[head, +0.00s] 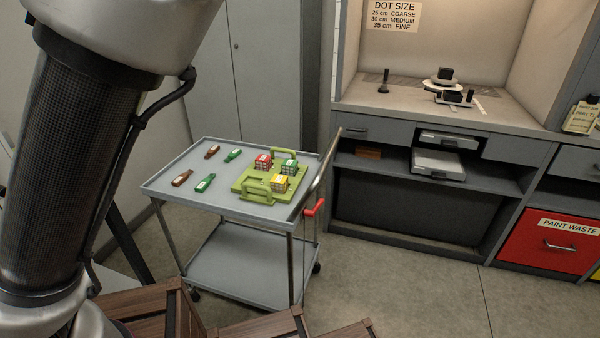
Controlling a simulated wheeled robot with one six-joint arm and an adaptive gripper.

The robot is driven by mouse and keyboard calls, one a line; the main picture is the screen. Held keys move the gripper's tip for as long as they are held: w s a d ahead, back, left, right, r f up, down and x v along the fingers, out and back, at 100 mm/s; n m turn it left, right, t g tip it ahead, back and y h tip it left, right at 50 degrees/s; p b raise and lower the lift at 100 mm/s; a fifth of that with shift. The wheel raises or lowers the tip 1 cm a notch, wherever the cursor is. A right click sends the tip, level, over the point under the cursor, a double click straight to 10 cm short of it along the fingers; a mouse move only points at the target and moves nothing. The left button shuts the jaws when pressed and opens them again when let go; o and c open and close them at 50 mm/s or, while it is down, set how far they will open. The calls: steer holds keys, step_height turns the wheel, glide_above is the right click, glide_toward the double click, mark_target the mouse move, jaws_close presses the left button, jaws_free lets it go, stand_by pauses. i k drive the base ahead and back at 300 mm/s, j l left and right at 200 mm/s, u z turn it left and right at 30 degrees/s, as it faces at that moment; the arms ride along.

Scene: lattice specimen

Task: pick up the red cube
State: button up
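The red cube (263,162), with a pale lattice pattern, sits on a green tray (243,184) on top of a grey trolley (185,161). A green cube (289,167) sits to its right and a yellow cube (280,183) sits nearer the front, both on the same tray. The tray has two raised handles, one at the back and one at the front left. My arm fills the left of the view, but my gripper is not in the picture.
Two brown-red bottle-shaped pieces (181,178) and two green ones (205,183) lie left of the tray. Wooden crates (150,305) stand in front of the trolley. A workbench (440,115) and a red waste bin (548,250) are at right. Floor between is clear.

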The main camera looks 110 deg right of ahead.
mark_target(264, 162)
steer(key=z, duration=3.45)
